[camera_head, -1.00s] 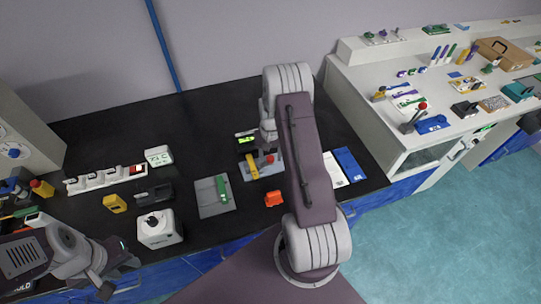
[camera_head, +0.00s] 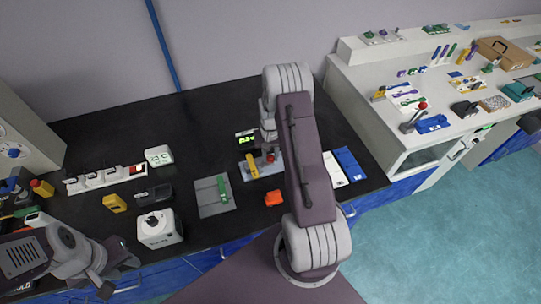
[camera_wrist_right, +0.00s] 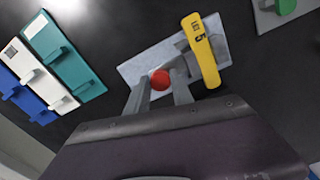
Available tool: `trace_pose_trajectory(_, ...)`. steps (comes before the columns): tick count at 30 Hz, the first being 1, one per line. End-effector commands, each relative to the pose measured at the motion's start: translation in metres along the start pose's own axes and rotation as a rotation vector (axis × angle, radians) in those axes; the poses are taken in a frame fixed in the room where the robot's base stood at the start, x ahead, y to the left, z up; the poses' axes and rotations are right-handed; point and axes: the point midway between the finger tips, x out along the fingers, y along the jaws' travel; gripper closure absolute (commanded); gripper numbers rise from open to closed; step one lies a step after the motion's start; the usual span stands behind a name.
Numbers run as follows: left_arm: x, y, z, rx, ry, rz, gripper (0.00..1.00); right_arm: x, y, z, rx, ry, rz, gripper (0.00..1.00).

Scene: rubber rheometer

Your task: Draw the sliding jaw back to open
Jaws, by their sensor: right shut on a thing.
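A grey plate fixture (camera_wrist_right: 138,70) carries a yellow bar marked with a 5 (camera_wrist_right: 201,50) and a red ball knob (camera_wrist_right: 160,80). In the head view, the plate (camera_head: 275,170), yellow bar (camera_head: 252,165) and red knob (camera_head: 270,157) are on the black bench, partly behind my right arm. My right gripper (camera_wrist_right: 160,88) is shut on the red knob, with one finger on each side. Whatever lies under the knob is hidden by the fingers. My left gripper (camera_head: 118,275) is empty, fingers apart, over the bench's front left edge.
A small lit display (camera_head: 247,140) stands just behind the fixture. An orange object (camera_head: 274,198) lies in front of it, and a grey plate with a green part (camera_head: 210,205) is to its left. White and blue panels (camera_head: 348,162) lie right.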

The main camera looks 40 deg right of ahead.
Motion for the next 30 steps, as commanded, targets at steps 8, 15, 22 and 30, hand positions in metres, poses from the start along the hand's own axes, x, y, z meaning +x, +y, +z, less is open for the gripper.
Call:
trace_pose_trajectory(8,0.000,0.000,0.000,0.000,0.000,0.000,0.64,-0.001,0.000,0.000,0.000,0.000,0.000,1.00)
trace_pose_trajectory(15,0.000,0.000,0.000,0.000,0.000,0.000,0.64,-0.001,0.000,0.000,0.000,0.000,0.000,1.00)
trace_pose_trajectory(22,0.000,0.000,0.000,0.000,0.000,0.000,0.64,-0.001,0.002,-0.001,0.001,0.001,0.000,1.00)
trace_pose_trajectory(30,0.000,0.000,0.000,0.000,0.000,0.000,0.64,-0.001,0.031,-0.009,0.002,0.002,0.000,1.00)
